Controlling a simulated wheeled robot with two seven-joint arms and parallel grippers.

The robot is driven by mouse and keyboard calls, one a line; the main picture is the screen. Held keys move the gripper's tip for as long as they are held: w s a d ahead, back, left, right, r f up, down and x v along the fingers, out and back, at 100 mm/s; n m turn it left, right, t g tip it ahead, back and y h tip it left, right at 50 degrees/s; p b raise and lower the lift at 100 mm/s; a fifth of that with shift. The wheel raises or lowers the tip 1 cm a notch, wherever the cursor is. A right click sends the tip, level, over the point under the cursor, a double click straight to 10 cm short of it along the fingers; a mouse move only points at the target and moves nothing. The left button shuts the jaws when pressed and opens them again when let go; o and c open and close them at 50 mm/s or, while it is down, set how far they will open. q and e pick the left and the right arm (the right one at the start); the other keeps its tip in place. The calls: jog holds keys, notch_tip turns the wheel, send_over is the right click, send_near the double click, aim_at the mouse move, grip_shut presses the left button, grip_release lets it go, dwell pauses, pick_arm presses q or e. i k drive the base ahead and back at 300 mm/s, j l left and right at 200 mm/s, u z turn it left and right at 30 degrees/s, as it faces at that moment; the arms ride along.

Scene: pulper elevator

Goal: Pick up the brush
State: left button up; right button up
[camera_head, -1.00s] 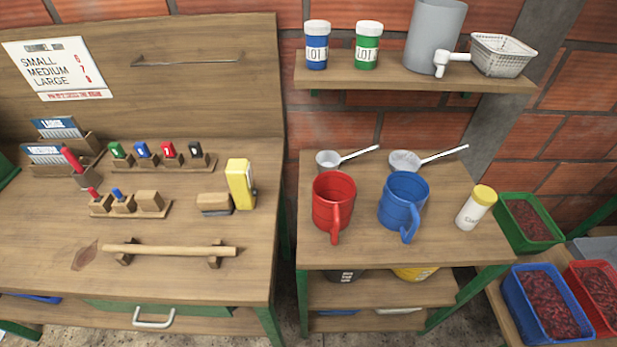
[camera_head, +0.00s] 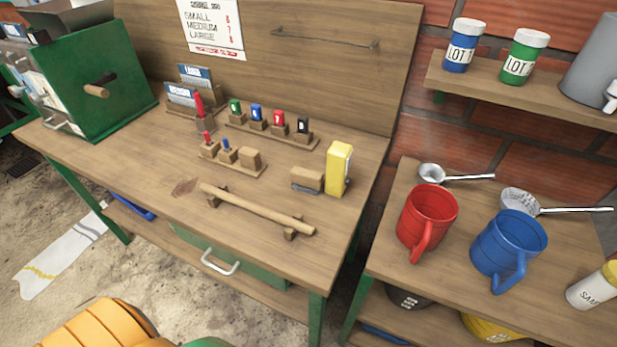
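A small wooden block with a grey underside (camera_head: 307,180), which looks like the brush, lies on the wooden workbench (camera_head: 140,153). It sits just left of an upright yellow box (camera_head: 339,168), near the bench's right side. Its grey lower edge faces me and may be bristles; they are too small to make out. A round wooden rod (camera_head: 258,209) rests on two small supports in front of it. Neither of my grippers is in view.
Small racks with coloured pieces (camera_head: 279,118) stand behind the brush. A green machine (camera_head: 85,85) stands at the bench's left. A red mug (camera_head: 427,222) and blue mug (camera_head: 508,245) stand on the right table. The bench's front left is clear.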

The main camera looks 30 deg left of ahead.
aim_at(308, 181)
jog(key=u, duration=1.4)
jog(key=l+u, duration=0.3)
jog(key=k+l+u, duration=0.15)
jog(key=l+u, duration=0.2)
jog(key=k+l+u, duration=0.15)
jog(key=l+u, duration=0.15)
